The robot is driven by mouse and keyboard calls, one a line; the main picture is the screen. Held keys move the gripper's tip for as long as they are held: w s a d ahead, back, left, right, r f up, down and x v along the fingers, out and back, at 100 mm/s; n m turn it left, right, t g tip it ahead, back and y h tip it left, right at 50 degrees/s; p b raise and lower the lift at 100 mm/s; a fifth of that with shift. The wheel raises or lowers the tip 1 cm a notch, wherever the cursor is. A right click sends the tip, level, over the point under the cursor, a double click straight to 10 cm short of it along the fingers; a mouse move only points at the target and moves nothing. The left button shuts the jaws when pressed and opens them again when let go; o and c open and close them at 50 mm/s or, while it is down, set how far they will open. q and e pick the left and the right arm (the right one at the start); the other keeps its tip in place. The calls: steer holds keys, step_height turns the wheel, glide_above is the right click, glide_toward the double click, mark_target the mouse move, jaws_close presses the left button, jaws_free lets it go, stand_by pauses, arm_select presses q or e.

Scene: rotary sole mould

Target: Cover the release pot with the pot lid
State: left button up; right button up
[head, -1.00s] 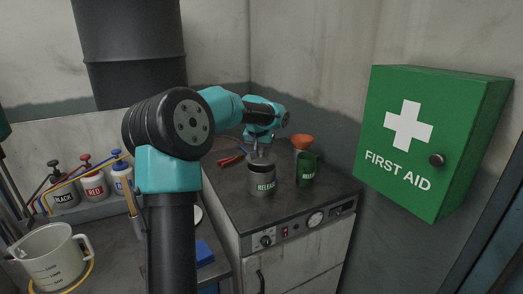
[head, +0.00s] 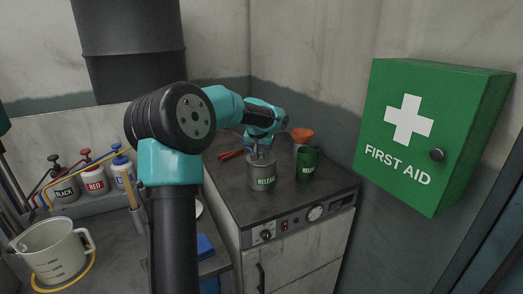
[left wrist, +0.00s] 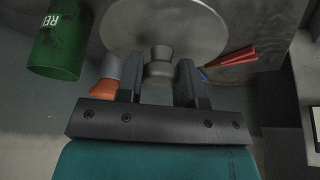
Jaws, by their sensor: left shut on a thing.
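In the left wrist view, the gripper (left wrist: 160,85) is shut on the knob of the pot lid (left wrist: 200,25), a wide grey disc. The lid is level at the pot's mouth and hides the opening. I cannot tell whether it rests fully on the rim. The pot is hidden under the lid in the left wrist view. My right gripper is not in view.
A red-handled tool (head: 230,155) lies at the back left. A green first aid box (head: 430,120) hangs on the right wall. The cabinet top's front (head: 285,208) is clear.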

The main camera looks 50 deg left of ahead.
arm_select(q)
steer(key=o, duration=1)
steer(key=v, duration=1.7)
steer(key=shift+r, duration=0.2)
steer(key=shift+d+f, duration=0.1)
